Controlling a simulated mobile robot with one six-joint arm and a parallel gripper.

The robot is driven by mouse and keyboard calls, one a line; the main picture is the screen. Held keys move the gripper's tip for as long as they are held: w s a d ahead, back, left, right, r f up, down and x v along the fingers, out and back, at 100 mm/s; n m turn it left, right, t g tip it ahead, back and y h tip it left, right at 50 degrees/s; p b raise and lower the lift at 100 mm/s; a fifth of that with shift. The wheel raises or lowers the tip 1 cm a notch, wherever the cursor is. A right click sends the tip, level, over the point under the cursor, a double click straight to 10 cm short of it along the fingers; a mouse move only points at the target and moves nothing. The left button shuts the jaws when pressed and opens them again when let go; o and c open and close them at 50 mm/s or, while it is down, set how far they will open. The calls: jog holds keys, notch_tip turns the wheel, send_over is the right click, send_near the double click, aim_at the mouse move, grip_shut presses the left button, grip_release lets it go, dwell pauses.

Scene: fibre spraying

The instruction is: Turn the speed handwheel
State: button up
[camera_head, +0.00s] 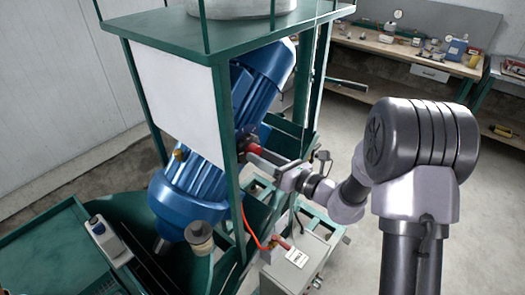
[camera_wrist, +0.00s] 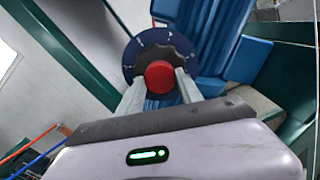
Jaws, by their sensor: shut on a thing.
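The speed handwheel (camera_wrist: 153,40) is a dark disc with a pale-marked blue rim, seen face-on in the wrist view in front of a blue machine body. A round red knob (camera_wrist: 159,75) stands out at the lower middle of the wheel. My gripper (camera_wrist: 161,92) has one finger on each side of the red knob and is shut on it. In the head view my gripper (camera_head: 264,158) reaches from the right into the green frame, at the side of the blue motor (camera_head: 263,90). The wheel itself is mostly hidden there by a frame post and my gripper.
Green frame posts (camera_head: 224,120) stand close to my gripper. A grey control box (camera_head: 294,268) with an orange cable sits below my wrist. A green tray (camera_head: 50,255) is at lower left. A workbench with tools (camera_head: 400,50) stands at the back right, with open floor before it.

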jog(key=shift+m+p, duration=1.25)
jog(key=shift+m, duration=0.45)
jog(key=o, duration=1.4)
jog(key=shift+c, duration=0.2)
jog(key=shift+d, duration=0.1)
jog(key=b+v, duration=0.1)
jog(key=v, duration=1.6)
jog(key=shift+s, duration=0.2)
